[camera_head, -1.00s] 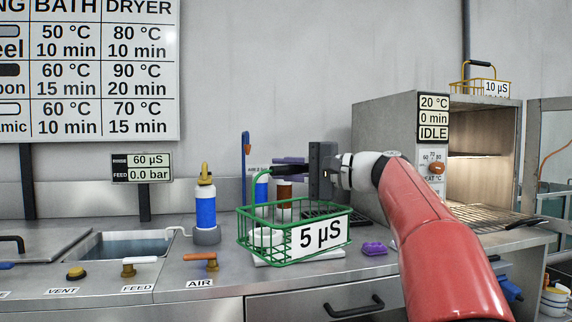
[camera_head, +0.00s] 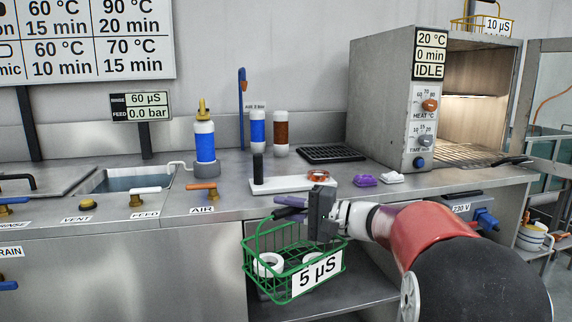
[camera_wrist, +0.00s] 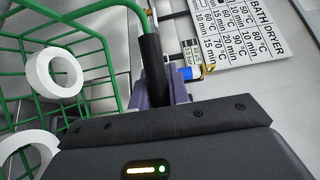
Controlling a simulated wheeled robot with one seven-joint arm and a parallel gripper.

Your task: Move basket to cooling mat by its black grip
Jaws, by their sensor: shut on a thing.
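The green wire basket (camera_head: 262,277), labelled 5 µS, hangs from my gripper in front of the counter, below the worktop's level. White rings (camera_head: 268,264) lie in it. My gripper (camera_head: 293,213) is shut on the basket's black grip (camera_head: 290,201). In the wrist view the grip (camera_wrist: 152,72) stands between the purple fingers (camera_wrist: 158,97), with the basket (camera_wrist: 95,55) at the left. A black ribbed mat (camera_head: 333,153), which looks like the cooling mat, lies on the counter left of the dryer, bare.
A white plate (camera_head: 275,185) with a black post and copper ring sits near the counter's front edge. Purple (camera_head: 365,181) and white (camera_head: 392,178) lumps lie right of it. Bottles (camera_head: 257,132) stand behind. The dryer (camera_head: 380,105) is open. Below the counter is an open shelf (camera_head: 375,290).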

